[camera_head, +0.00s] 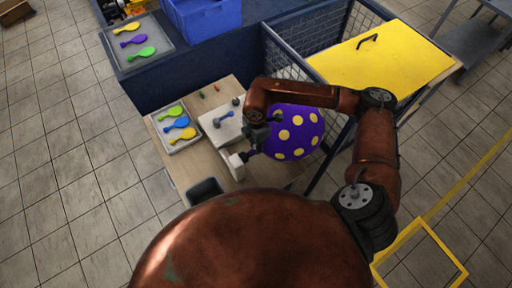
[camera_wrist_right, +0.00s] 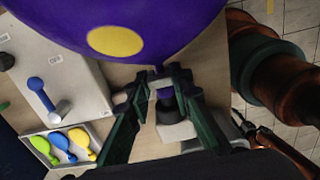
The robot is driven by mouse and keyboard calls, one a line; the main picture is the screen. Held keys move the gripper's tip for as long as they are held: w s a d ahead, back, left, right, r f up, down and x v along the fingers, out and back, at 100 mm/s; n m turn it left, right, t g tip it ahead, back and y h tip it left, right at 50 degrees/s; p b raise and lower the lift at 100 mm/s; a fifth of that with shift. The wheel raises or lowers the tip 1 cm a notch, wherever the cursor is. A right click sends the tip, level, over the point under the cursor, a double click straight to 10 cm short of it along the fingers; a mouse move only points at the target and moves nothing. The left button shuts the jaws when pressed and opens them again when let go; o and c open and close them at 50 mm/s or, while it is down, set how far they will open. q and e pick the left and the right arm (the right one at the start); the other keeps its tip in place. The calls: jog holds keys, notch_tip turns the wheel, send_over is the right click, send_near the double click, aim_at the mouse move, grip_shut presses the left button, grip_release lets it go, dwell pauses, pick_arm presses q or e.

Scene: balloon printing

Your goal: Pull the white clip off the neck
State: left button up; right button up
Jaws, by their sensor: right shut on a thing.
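A purple balloon (camera_head: 293,132) with yellow dots is inflated beside the table's right part; it also fills the top of the right wrist view (camera_wrist_right: 150,25). Its neck points down to a dark nozzle (camera_wrist_right: 168,113) on a white block (camera_wrist_right: 178,131). My right gripper (camera_wrist_right: 158,88) is at the neck, its fingers closed on the small pale clip (camera_wrist_right: 160,84) just below the balloon. In the head view this gripper (camera_head: 250,143) is partly covered by its own wrist, and the clip cannot be made out.
A tray (camera_head: 177,145) of flat balloons lies on the left of the table. A white device (camera_head: 212,130) with a blue lever (camera_head: 224,117) stands beside the gripper. A dark bin (camera_head: 204,191) is at the front. A wire cage (camera_head: 288,55) and yellow panel (camera_head: 380,55) stand behind.

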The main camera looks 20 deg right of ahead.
jog(key=shift+r+p, duration=2.3)
jog(key=shift+r, duration=2.2)
